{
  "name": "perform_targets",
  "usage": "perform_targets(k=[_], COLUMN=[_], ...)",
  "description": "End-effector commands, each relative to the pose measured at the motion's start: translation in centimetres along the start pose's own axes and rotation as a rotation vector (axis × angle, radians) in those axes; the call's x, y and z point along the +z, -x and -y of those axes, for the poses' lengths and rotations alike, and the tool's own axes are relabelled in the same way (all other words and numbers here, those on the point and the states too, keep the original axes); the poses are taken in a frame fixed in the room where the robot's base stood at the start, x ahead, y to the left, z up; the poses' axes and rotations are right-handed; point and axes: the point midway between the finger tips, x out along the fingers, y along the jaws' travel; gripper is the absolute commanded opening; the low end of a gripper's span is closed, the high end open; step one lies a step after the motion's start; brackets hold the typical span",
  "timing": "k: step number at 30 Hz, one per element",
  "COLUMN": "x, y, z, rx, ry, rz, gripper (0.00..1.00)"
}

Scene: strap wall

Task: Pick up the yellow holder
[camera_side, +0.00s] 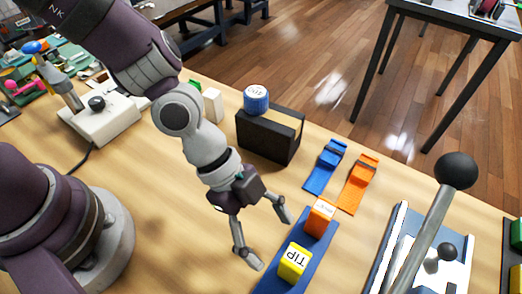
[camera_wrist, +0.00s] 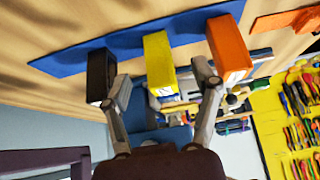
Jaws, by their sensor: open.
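The yellow holder (camera_side: 295,262) is a small block marked "TIP" that stands on a long blue base plate (camera_side: 268,284) at the bottom of the side view. In the wrist view the yellow holder (camera_wrist: 158,62) shows between my two spread fingers, with a black block on its left and an orange block on its right. My gripper (camera_side: 270,240) is open and empty, above and to the left of the holder in the side view. In the wrist view my gripper (camera_wrist: 160,84) has one finger towards the black block and the other towards the orange one. I cannot tell the exact gap to the holder.
An orange block (camera_side: 320,217) stands on the same plate beside the yellow holder. The black block (camera_wrist: 100,75) is close to a finger.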

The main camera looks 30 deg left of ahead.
Motion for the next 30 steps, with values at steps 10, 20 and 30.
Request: perform_targets(k=[10,20,30], x=[-0.9,-0.9,-0.9], y=[-5.3,-6.4,-6.3], z=[-0.4,-0.3,-0.3], rx=[0.001,-0.004,-0.004], ry=[0.001,0.004,0.004], rz=[0.003,0.001,0.001], gripper=[0.63,0.63,0.19])
